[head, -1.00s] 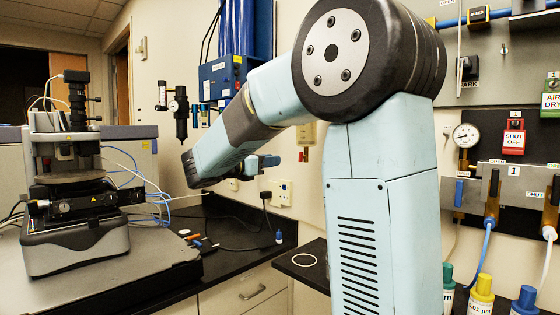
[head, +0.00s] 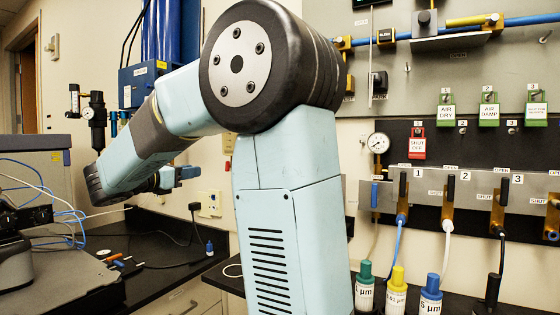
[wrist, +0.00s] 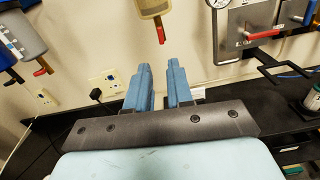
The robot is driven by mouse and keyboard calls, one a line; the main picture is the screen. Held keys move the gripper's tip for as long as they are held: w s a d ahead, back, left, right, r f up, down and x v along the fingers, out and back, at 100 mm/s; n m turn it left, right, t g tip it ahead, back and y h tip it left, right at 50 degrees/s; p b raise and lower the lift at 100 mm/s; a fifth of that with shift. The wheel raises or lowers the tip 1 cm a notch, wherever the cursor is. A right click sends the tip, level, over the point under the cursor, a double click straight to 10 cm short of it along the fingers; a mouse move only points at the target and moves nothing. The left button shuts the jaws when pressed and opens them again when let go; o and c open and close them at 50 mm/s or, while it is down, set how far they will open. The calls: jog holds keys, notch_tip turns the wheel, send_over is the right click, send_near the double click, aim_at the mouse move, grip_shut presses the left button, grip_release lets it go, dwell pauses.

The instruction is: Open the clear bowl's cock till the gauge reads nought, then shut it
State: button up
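A pale, see-through bowl (wrist: 151,8), which looks like the clear bowl, hangs at the top middle of the wrist view, cut off by the frame. Its red-tipped cock (wrist: 161,34) points downward. In the head view the arm hides most of it. My gripper (wrist: 158,72) has its two blue fingers apart, with nothing between them; it is below the cock in the picture and not touching it. My gripper also shows in the head view (head: 183,174). A round white gauge (head: 378,143) is on the wall panel; its reading is too small to tell.
A black filter bowl with another gauge (head: 88,113) hangs at left. A red handle (wrist: 262,35) and a black bracket (wrist: 270,65) stick out at right. Cables and small tools lie on the black bench (head: 150,250). Capped bottles (head: 397,290) stand at lower right.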

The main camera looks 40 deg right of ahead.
aim_at(226, 166)
jog(key=shift+o, duration=1.4)
jog(key=shift+s+a, duration=0.15)
jog(key=x, duration=1.3)
jog(key=shift+d, duration=0.3)
jog(key=shift+c, duration=0.3)
grip_shut()
